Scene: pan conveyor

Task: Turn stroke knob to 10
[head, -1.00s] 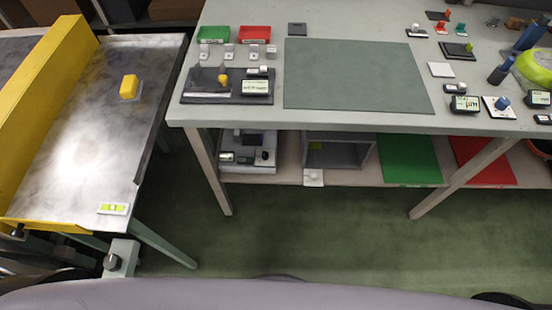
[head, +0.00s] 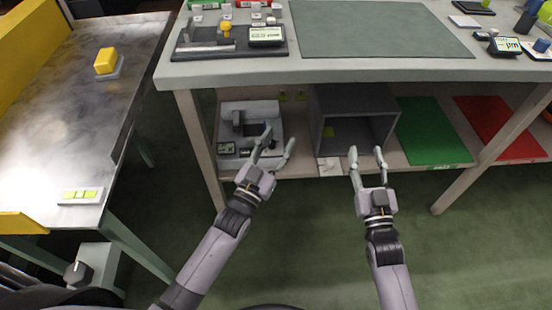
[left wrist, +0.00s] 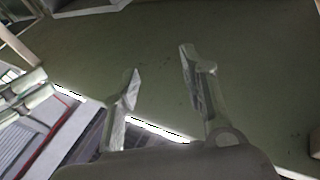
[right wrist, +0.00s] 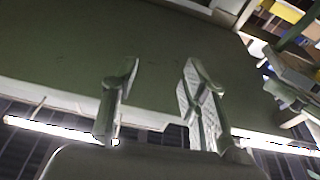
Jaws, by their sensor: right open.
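A dark knob (head: 78,272) sits on a grey box at the near end of the conveyor, at the lower left of the head view. A grey machine (head: 250,108) with a dark screen stands on the table's lower shelf. My left gripper's fingers hide part of its front. No label or scale is readable, so I cannot tell which control is the stroke knob or how it is set. My left gripper (head: 279,138) is open and empty in front of this machine. My right gripper (head: 366,152) is open and empty in front of the grey open box.
The table (head: 330,70) with a grey-green mat stands ahead. Its lower shelf holds the grey open box (head: 355,88), a green panel (head: 432,130) and a red panel (head: 500,125). The conveyor (head: 70,130) is at the left, with a yellow button (head: 105,60). Green floor lies between them.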

